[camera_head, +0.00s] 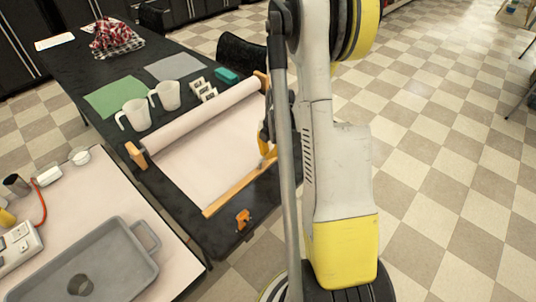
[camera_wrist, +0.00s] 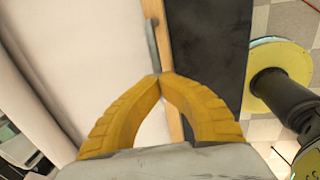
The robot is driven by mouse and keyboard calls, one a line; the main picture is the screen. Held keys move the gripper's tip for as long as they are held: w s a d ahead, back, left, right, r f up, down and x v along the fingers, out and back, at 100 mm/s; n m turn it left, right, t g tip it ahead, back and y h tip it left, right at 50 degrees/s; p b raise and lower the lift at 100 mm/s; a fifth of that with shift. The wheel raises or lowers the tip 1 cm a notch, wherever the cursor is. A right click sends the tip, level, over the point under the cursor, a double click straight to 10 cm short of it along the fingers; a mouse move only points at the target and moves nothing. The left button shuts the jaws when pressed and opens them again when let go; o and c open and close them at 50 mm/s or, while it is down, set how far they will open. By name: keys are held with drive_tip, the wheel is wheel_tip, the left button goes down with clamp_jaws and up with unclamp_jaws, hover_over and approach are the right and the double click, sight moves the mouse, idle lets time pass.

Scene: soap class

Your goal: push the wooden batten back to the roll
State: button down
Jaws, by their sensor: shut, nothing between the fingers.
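The wooden batten (camera_head: 228,196) lies across the front edge of the pale sheet on the black table, slanting up to the right; its right part is hidden by my arm. In the wrist view the batten (camera_wrist: 168,20) runs beside and under my fingers. The white roll (camera_head: 200,118) sits between wooden end blocks at the sheet's far end; in the wrist view a roll-like white edge (camera_wrist: 35,80) is at left. My gripper (camera_wrist: 161,76) is shut and empty, its yellow fingertips over the sheet side of the batten; contact cannot be told. It shows partly in the head view (camera_head: 267,150).
An orange clamp (camera_head: 243,219) is at the table's front edge. Two white mugs (camera_head: 134,114), a green sheet (camera_head: 115,97) and small white items (camera_head: 203,90) stand beyond the roll. A second table with a grey tray (camera_head: 95,262) is at lower left.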

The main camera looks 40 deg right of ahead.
drive_tip(key=w, duration=0.9)
drive_tip(key=w+a, duration=0.1)
drive_tip(key=w, duration=0.9)
drive_tip(key=w+a, duration=0.1)
drive_tip(key=w, duration=0.9)
drive_tip(key=shift+w+a, duration=0.15)
drive_tip(key=shift+w, duration=0.05)
drive_tip(key=c, duration=1.5)
unclamp_jaws()
drive_tip(key=shift+w+f, duration=0.1)
drive_tip(key=s, duration=1)
drive_tip(key=s+d, duration=0.1)
drive_tip(key=s, duration=0.9)
drive_tip(key=s+d+r, duration=0.1)
drive_tip(key=s, duration=0.9)
drive_tip(key=shift+s+d, duration=0.1)
drive_tip(key=shift+d, duration=0.1)
drive_tip(key=shift+r+p, duration=0.35)
drive_tip(key=shift+p, duration=0.05)
